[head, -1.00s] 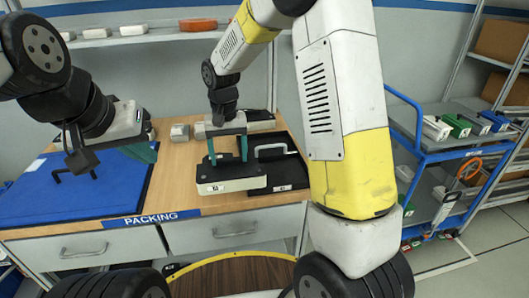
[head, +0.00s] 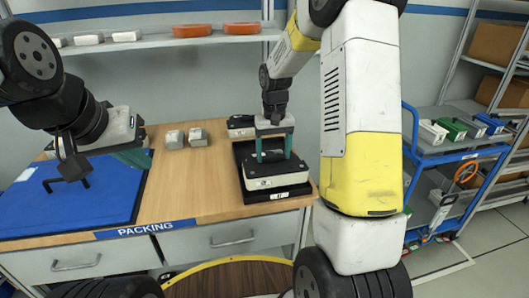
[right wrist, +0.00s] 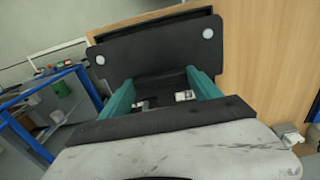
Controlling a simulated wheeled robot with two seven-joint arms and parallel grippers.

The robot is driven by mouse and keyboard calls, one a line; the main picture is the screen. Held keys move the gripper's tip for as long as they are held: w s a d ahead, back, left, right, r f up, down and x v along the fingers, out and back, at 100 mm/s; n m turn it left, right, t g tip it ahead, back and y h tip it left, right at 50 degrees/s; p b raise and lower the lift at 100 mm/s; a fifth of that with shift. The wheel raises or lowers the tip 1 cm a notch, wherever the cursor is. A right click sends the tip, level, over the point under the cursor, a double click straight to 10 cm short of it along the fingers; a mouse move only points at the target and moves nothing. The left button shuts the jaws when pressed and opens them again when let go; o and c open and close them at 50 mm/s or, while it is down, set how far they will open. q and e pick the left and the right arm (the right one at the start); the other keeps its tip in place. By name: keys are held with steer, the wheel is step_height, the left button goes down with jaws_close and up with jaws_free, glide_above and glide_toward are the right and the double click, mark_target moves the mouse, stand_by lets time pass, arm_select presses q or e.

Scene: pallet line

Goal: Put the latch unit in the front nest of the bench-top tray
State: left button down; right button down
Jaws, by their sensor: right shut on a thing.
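In the right wrist view the teal fingers (right wrist: 162,92) reach down towards a dark plate with two white dots (right wrist: 150,48). My left gripper (head: 133,156) hangs over the blue mat; its opening is unclear.
Two small grey blocks (head: 186,138) stand left of the tray on the wooden bench (head: 200,185). The blue mat (head: 100,200) lies left, with a black handle. A blue cart (head: 450,150) stands right.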

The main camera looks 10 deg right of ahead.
mark_target(273, 156)
steer(key=shift+f, duration=1.65)
steer(key=shift+f, duration=0.1)
steer(key=shift+c, duration=0.7)
jaws_free()
steer(key=s+r+t, duration=0.1)
steer(key=s+r, duration=0.2)
steer(key=r, duration=0.6)
steer(key=s+r, duration=0.2)
steer(key=r, duration=0.7)
steer(key=s+a+r+t+y, duration=0.1)
steer(key=s+r+t, duration=0.1)
steer(key=s, duration=0.7)
steer(key=s+a+r+t+y, duration=0.1)
steer(key=s+r+t, duration=0.1)
steer(key=s, duration=0.8)
steer(key=shift+s+a+t, duration=0.15)
steer(key=shift+t, duration=0.45)
